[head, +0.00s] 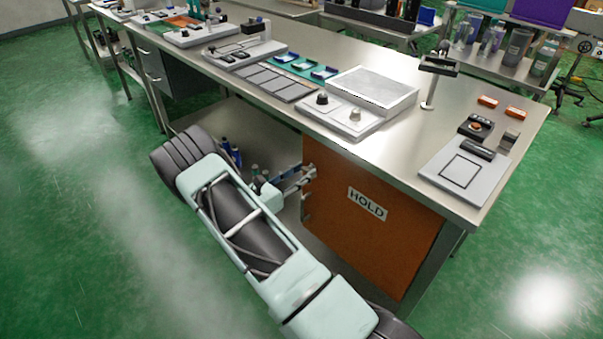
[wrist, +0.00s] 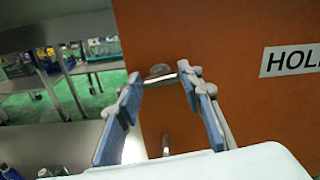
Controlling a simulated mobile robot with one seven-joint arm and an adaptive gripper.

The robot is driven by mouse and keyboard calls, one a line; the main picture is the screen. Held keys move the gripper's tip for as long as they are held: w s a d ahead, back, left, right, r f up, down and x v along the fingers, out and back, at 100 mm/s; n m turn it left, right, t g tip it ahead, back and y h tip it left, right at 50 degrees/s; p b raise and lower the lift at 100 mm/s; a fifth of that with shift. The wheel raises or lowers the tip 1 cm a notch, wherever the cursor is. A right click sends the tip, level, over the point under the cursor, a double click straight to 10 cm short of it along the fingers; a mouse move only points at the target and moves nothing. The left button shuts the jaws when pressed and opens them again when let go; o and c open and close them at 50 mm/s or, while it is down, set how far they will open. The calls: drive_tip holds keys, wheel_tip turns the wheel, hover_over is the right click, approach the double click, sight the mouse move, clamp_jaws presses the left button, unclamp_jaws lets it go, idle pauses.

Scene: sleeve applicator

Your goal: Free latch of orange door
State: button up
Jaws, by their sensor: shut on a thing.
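The orange door (head: 355,210) with a white HOLD label (head: 367,204) stands under the workbench, and it looks closed. It fills the middle and right of the wrist view (wrist: 240,110). A grey metal latch (wrist: 160,72) is near the door's left edge, between my fingertips. My gripper (wrist: 160,80) is shut on the latch, one blue-padded finger on each side; the exact contact is hard to see. In the head view my gripper (head: 303,178) is at the door's upper left edge. A second small metal part (wrist: 166,145) sits lower on the door.
The workbench top (head: 415,150) above the door carries trays and devices. An open shelf left of the door holds blue bottles (head: 230,152). The green floor (head: 90,230) in front of the bench is clear.

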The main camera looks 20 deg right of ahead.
drive_tip(key=n, duration=0.3)
drive_tip(key=shift+n, duration=0.4)
drive_tip(key=n+p, duration=0.1)
drive_tip(key=n, duration=0.3)
drive_tip(key=shift+w+f, duration=0.1)
drive_tip(key=n+p, duration=0.1)
drive_tip(key=n, duration=0.3)
drive_tip(key=shift+n, duration=0.4)
drive_tip(key=shift+f+n, duration=0.2)
drive_tip(key=shift+n, duration=1.6)
drive_tip(key=o, duration=1.2)
drive_tip(key=shift+c, duration=0.2)
drive_tip(key=shift+a, duration=0.1)
drive_tip(key=v, duration=1.2)
